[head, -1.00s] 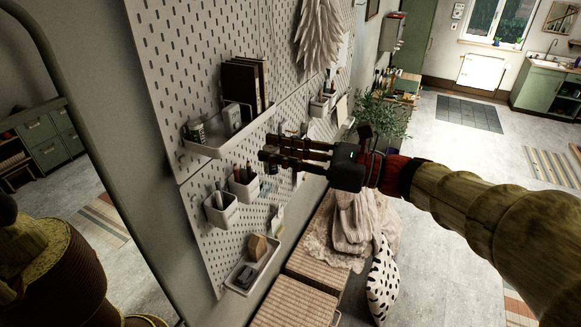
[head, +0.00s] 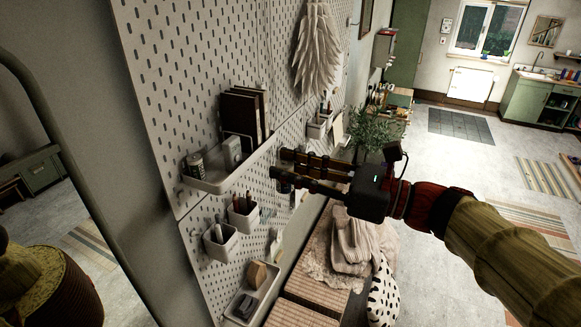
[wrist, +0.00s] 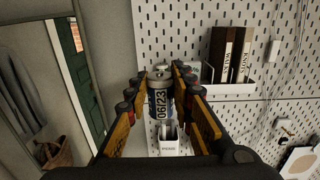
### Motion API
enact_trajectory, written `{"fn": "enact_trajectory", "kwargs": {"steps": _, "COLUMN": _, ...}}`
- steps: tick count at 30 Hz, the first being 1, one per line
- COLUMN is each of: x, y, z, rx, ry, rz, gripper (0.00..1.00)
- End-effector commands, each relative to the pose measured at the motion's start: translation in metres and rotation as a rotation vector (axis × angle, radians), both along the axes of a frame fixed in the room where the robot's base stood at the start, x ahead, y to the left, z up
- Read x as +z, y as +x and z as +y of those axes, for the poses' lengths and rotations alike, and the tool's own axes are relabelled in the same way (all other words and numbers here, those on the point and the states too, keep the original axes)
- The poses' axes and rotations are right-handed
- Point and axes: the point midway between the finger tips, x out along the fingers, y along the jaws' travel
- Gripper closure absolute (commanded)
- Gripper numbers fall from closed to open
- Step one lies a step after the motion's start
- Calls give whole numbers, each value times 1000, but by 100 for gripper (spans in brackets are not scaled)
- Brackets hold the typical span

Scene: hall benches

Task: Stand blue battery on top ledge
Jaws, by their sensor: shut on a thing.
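My gripper (head: 283,170) is shut on the blue battery (wrist: 160,103), an upright-looking grey-blue cylinder with a pale label reading 06/23. In the wrist view it sits between the fingertips; in the head view the fingers mostly hide it. The top ledge (head: 213,186) is a white tray on the pegboard, left of my gripper in the head view. It also shows at the right in the wrist view (wrist: 238,86). A small can (head: 195,166) stands at its near end, with a pale box (head: 232,150) and dark books (head: 240,115) behind.
Two white cups (head: 220,242) with pens hang below the ledge. A lower tray (head: 262,300) holds a brown block and a dark item. A feathery hanging (head: 315,50) is above right. A bench with cloth (head: 350,245) and a spotted cushion (head: 383,290) stands below.

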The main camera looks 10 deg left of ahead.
Motion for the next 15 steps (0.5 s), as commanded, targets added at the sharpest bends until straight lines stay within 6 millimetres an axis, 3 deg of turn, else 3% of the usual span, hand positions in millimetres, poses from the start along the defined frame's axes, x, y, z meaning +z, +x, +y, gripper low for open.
{"fn": "enact_trajectory", "kwargs": {"steps": 15, "x": 1, "y": 7, "z": 28, "rx": 0, "ry": 1, "rz": -1, "gripper": 100}}
